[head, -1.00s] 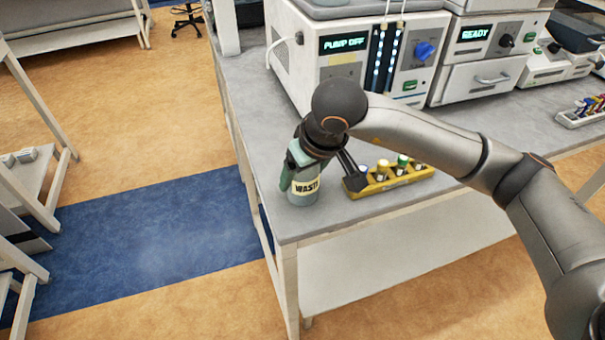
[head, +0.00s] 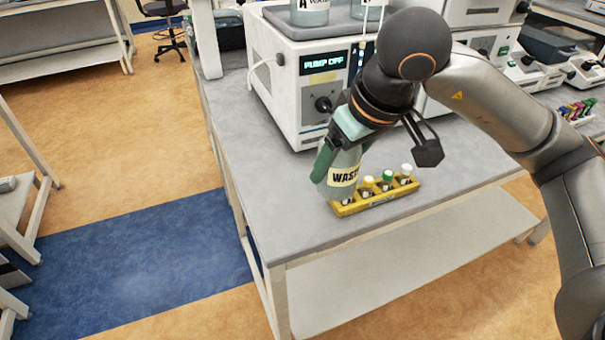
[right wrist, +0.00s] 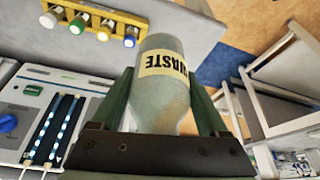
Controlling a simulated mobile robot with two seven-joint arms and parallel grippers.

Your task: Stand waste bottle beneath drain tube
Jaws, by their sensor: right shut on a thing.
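The waste bottle (head: 345,176), grey-green with a cream WASTE label, is in my right gripper (head: 338,156). The gripper is shut on it, one finger on each side, as the right wrist view of the bottle (right wrist: 163,98) shows. In the head view it leans slightly and overlaps the left end of the yellow rack. It seems to be held above the bench, though its base is hard to judge. My left gripper is out of view.
The yellow rack (head: 378,199) with several capped vials stands close to the bottle, near the bench's front edge. The grey bench (head: 235,125) is clear left of the pump unit. Bottles marked A (head: 310,12) stand on top of the unit.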

